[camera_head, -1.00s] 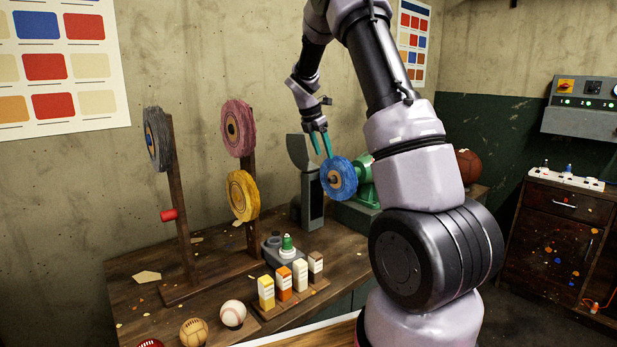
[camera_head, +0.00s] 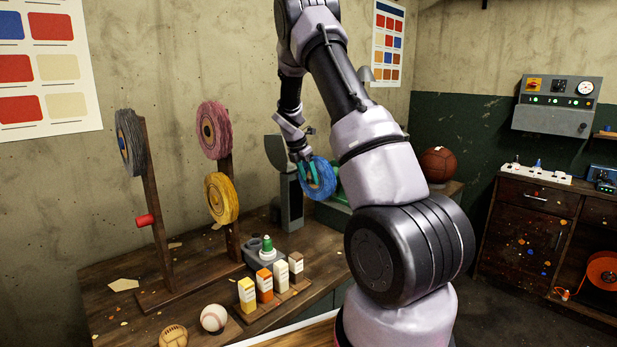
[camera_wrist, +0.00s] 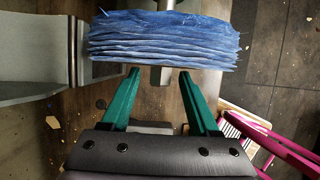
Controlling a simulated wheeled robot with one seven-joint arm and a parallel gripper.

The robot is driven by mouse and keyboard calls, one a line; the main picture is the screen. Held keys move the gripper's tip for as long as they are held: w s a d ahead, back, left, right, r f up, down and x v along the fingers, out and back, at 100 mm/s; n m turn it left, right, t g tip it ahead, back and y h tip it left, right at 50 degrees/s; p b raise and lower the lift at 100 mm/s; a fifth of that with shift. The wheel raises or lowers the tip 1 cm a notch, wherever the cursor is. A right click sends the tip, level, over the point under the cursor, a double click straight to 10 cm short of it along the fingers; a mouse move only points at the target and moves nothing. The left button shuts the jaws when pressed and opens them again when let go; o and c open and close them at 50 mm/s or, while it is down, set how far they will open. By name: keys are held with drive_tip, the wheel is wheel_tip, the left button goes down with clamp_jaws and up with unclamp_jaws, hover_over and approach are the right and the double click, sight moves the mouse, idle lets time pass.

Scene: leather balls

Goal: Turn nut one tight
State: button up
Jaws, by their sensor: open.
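A blue buffing wheel (camera_head: 323,180) sits on the spindle of a green machine (camera_head: 338,195) at the back of the bench. In the wrist view the wheel (camera_wrist: 165,40) is edge-on, on a metal shaft (camera_wrist: 170,5). A small grey-brown end piece (camera_wrist: 160,76), which may be nut one, sticks out below the wheel; its shape is unclear. My gripper (camera_head: 306,178) is at the near face of the wheel, hiding its hub in the head view. In the wrist view its teal fingers (camera_wrist: 159,74) are apart, one on each side of the end piece, with gaps showing.
A grey upright (camera_head: 289,190) stands left of the wheel. Yellow (camera_head: 221,199) and pink (camera_head: 212,130) wheels hang on a wooden rack.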

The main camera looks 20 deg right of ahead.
clamp_jaws()
